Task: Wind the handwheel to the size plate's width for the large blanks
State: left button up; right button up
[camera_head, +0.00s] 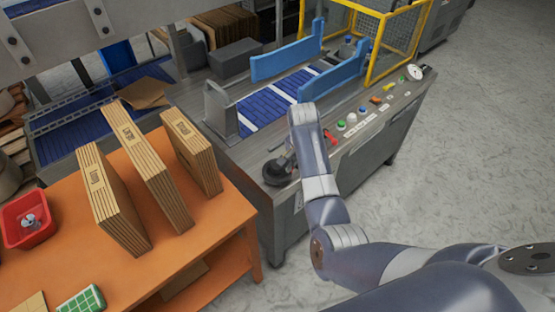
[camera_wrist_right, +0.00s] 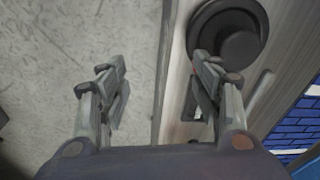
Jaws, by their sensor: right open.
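The black handwheel (camera_head: 276,174) sits at the near corner of the grey machine top. It also shows in the right wrist view (camera_wrist_right: 237,30), at the upper right. My right gripper (camera_wrist_right: 160,75) is open and empty. Its right finger overlaps the wheel's lower left edge in that view; I cannot tell whether they touch. Its left finger is over the floor. In the head view my right forearm hides most of this gripper beside the wheel. Two blue guide rails (camera_head: 287,60) (camera_head: 334,78) stand apart over the blue belt (camera_head: 275,100). I cannot make out a size plate. My left gripper is out of view.
Three bundles of flat cardboard (camera_head: 115,200) (camera_head: 143,153) (camera_head: 192,152) stand on the orange table (camera_head: 205,234), with a red bin (camera_head: 27,219). Buttons and a dial gauge (camera_head: 415,72) line the machine's front edge. A yellow-framed guard (camera_head: 398,45) stands behind. Open floor lies to the right.

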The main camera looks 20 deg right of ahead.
aim_at(277, 170)
jog(key=w+a+r+m+y, duration=0.1)
jog(key=w+a+r+m, duration=0.2)
jog(key=w+a+r, duration=0.45)
jog(key=shift+g, duration=0.4)
jog(key=f, duration=0.3)
jog(key=d+f, duration=0.1)
jog(key=f, duration=0.2)
jog(key=s+f, duration=0.1)
jog(key=f, duration=0.1)
jog(key=shift+d+f, duration=0.4)
jog(key=c, duration=1.1)
